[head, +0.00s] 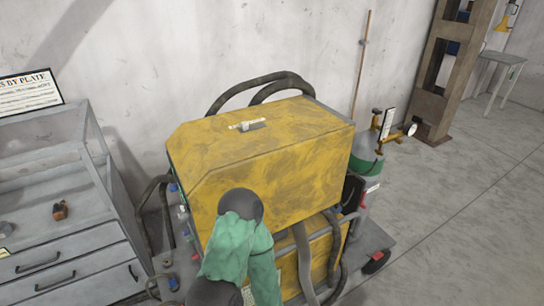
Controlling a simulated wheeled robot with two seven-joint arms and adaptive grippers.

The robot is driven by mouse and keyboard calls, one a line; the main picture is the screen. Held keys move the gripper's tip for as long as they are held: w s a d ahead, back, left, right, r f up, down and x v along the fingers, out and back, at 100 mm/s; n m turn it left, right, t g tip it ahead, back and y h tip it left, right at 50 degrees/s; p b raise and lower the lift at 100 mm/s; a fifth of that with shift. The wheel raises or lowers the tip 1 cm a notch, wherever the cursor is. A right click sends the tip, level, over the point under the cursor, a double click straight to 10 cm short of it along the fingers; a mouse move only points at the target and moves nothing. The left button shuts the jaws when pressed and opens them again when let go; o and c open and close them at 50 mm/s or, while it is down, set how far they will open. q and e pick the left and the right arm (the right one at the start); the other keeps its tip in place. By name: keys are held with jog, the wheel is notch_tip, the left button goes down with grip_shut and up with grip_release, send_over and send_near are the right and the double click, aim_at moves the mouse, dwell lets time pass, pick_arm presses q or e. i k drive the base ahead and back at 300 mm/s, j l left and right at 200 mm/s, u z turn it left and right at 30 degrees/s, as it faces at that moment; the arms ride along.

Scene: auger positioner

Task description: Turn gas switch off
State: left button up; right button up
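A gas cylinder (366,158) with a green and grey body stands behind the right side of a yellow machine (262,155). Brass-coloured regulator parts with a round gauge (410,129) sit at its top. A white tag (388,124) stands up there. Which part is the gas switch, and whether it is on or off, is too small to tell. Neither of my grippers is in view.
The machine stands on a wheeled cart (372,240) with hoses around it. A grey drawer cabinet (65,268) stands at left. Open concrete floor (450,220) lies at right.

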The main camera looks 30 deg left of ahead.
aim_at(192, 239)
jog(key=j+u, duration=0.15)
jog(key=u, duration=0.25)
jog(key=k+j+u, duration=0.1)
jog(key=u, duration=0.25)
jog(key=j+u, duration=0.25)
jog(key=u, duration=0.15)
jog(key=j+u, duration=0.15)
jog(key=u, duration=0.2)
jog(key=j+z, duration=0.25)
jog(key=z, duration=0.2)
jog(key=j+z, duration=0.25)
jog(key=z, duration=0.2)
jog(key=i, duration=0.05)
